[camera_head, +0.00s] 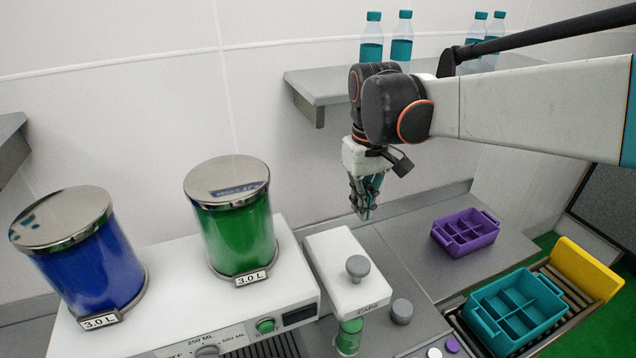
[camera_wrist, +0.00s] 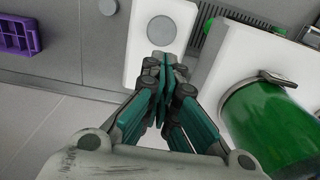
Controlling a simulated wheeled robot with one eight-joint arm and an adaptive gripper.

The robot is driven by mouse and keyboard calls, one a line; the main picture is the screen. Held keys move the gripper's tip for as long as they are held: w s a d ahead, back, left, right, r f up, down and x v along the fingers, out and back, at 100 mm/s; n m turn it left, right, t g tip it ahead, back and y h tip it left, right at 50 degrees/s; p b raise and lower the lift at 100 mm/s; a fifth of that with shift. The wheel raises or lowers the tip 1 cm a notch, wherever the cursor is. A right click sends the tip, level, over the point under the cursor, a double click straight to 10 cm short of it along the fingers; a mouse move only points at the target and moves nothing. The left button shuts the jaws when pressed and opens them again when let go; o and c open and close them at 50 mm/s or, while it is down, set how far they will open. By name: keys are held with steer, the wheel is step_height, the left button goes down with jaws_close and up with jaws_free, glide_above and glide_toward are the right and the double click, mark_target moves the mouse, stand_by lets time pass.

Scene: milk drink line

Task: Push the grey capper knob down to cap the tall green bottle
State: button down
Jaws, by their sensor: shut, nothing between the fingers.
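The grey capper knob (camera_head: 357,267) stands on top of the white capper (camera_head: 340,250), marked CAPS. A green bottle (camera_head: 349,338) stands under the capper's front; its upper part is hidden. In the wrist view the knob (camera_wrist: 161,31) is a grey disc on the white capper top, just beyond my fingertips. My gripper (camera_head: 365,212) is shut and empty, above and behind the capper, apart from the knob. The fingers also show together in the wrist view (camera_wrist: 163,62).
A green tank (camera_head: 238,230) and a blue tank (camera_head: 90,265) stand on the dispenser at left. A grey round piece (camera_head: 401,311) is right of the capper. A purple crate (camera_head: 466,232) and a teal crate (camera_head: 514,308) lie further right. Bottles stand on the shelf (camera_head: 330,82).

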mark_target(356, 259)
steer(key=shift+a, duration=0.1)
stand_by(0.3)
step_height(356, 259, down, 14)
steer(key=shift+p, duration=0.55)
